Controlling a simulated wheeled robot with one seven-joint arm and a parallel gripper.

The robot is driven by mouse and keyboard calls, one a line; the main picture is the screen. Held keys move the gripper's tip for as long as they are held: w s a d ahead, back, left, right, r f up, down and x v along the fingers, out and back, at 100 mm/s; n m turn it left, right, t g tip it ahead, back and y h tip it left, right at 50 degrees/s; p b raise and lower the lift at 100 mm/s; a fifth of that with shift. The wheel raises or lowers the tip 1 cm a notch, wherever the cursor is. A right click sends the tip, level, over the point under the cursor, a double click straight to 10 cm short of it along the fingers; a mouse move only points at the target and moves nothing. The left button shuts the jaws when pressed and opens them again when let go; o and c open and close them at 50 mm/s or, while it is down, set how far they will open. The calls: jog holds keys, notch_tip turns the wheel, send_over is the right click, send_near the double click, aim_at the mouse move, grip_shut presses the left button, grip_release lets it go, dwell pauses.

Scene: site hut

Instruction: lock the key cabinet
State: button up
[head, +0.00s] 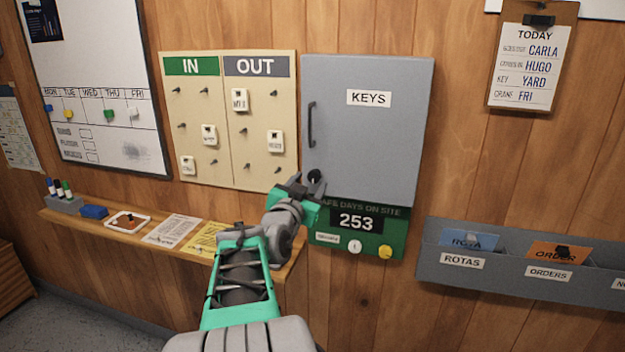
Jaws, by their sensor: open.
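The grey key cabinet (384,140) hangs on the wood wall, with a white KEYS label (369,98) on its door. The door looks closed, and a dark vertical handle (311,124) is on its left side. My gripper (309,181) is open at the cabinet's lower left corner, below the handle. A dark rounded shape shows at the fingertips; I cannot tell whether it is a lock part or a finger. My gripper hides part of that corner, and I cannot tell if it touches the cabinet.
Just below the cabinet is a green 253-days sign (393,241) with a yellow button (385,252). An IN/OUT board (229,165) hangs to the left. A narrow shelf (75,222) with pens and papers runs below it. Grey wall pockets (436,275) stick out at lower right.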

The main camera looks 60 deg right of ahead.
aim_at(313, 177)
jog(key=d, duration=0.3)
jog(key=shift+w+d+p, duration=0.25)
jog(key=shift+d+p, duration=0.15)
grip_shut()
